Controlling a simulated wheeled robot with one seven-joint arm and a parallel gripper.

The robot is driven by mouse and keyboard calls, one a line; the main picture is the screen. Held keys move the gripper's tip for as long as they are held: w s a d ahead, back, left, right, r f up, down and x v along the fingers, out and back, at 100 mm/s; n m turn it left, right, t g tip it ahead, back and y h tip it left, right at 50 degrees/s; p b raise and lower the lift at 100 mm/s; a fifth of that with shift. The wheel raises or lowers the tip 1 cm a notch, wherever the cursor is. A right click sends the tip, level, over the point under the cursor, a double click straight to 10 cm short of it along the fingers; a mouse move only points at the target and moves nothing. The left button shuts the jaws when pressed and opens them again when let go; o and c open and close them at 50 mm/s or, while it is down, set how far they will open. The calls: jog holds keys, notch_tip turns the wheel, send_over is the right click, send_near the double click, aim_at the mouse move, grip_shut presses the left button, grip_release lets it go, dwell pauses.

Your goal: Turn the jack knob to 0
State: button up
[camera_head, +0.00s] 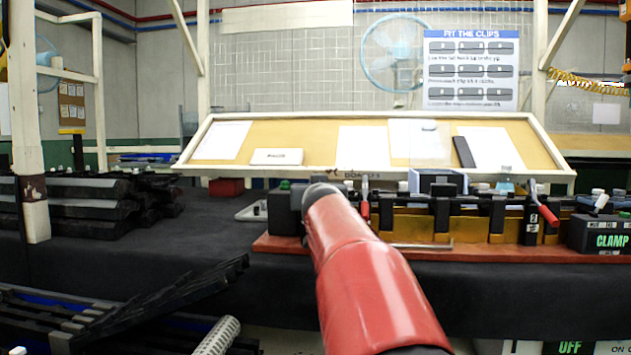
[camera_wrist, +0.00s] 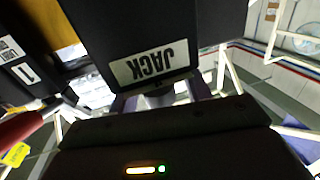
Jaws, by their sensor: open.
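A dark box with a white JACK label (camera_wrist: 150,66), upside down in the wrist view, fills the top middle. In the head view, a dark box (camera_head: 284,212) at the left end of the fixture, beside the end of my arm, appears to be the same one. A grey rounded piece, apparently the jack knob (camera_wrist: 160,99), shows just under the label; its pointer and scale cannot be read. My gripper (camera_wrist: 161,94) is open, its fingers on either side of that piece. Whether they touch it is unclear. In the head view my arm hides the gripper.
The fixture's orange-brown base (camera_head: 440,255) runs right, with red-handled clamps (camera_head: 547,214) and a CLAMP box (camera_head: 598,236). Dark trim parts (camera_head: 85,205) are stacked at left. A sloped board (camera_head: 320,145) stands behind. Dark bench surface (camera_head: 190,232) is partly clear.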

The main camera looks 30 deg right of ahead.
jog(key=c, duration=1)
jog(key=shift+f+b, duration=0.15)
jog(key=shift+b, duration=0.2)
jog(key=shift+h+b, duration=0.3)
jog(key=shift+b, duration=0.1)
